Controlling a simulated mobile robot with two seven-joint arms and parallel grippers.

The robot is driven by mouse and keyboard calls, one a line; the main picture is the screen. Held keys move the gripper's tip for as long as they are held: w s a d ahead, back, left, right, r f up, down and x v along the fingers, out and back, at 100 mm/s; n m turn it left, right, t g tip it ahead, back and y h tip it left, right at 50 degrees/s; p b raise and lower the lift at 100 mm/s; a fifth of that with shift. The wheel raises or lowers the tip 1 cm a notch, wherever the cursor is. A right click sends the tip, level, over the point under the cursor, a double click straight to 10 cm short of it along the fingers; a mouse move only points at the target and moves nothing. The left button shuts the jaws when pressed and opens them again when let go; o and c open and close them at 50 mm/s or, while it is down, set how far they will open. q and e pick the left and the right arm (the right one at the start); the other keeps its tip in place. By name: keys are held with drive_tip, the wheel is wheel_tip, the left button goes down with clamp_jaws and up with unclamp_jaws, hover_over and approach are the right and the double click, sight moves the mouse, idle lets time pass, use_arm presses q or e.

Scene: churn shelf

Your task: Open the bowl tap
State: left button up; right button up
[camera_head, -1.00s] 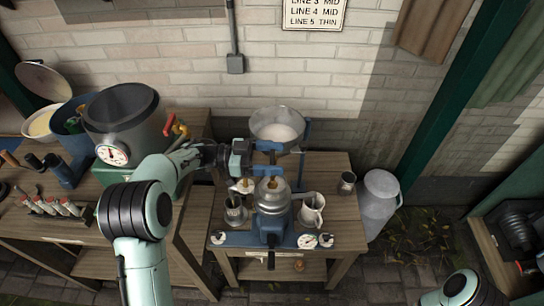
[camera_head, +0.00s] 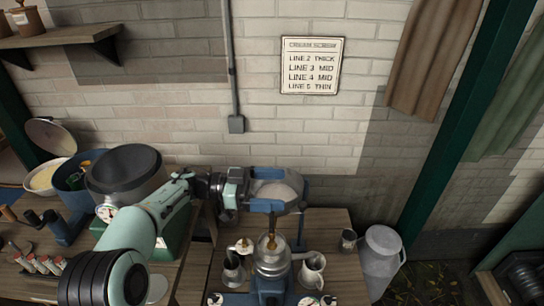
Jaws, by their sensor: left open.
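The metal bowl (camera_head: 283,190) with pale contents stands above the blue-and-metal separator (camera_head: 272,262) on the wooden bench. My left arm comes in from the left. I cannot tell whether the fingers touch the bowl. The bowl tap is not clearly visible; the gripper covers the bowl's front. A brass-coloured fitting (camera_head: 271,241) sits on the separator below the gripper. My right gripper is out of view.
A metal jug (camera_head: 312,270) and a small cup (camera_head: 349,240) stand right of the separator. A milk can (camera_head: 381,258) is beside the bench. A large grey tub (camera_head: 125,172) stands to the left. A cream screw sign (camera_head: 311,66) hangs on the brick wall.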

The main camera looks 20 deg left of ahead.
use_arm(q)
wheel_tip(320, 180, up, 9)
drive_tip(key=p, duration=0.1)
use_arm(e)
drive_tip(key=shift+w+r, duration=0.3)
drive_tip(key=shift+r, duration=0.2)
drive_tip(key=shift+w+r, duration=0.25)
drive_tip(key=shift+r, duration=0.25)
use_arm(q)
drive_tip(key=shift+f, duration=0.15)
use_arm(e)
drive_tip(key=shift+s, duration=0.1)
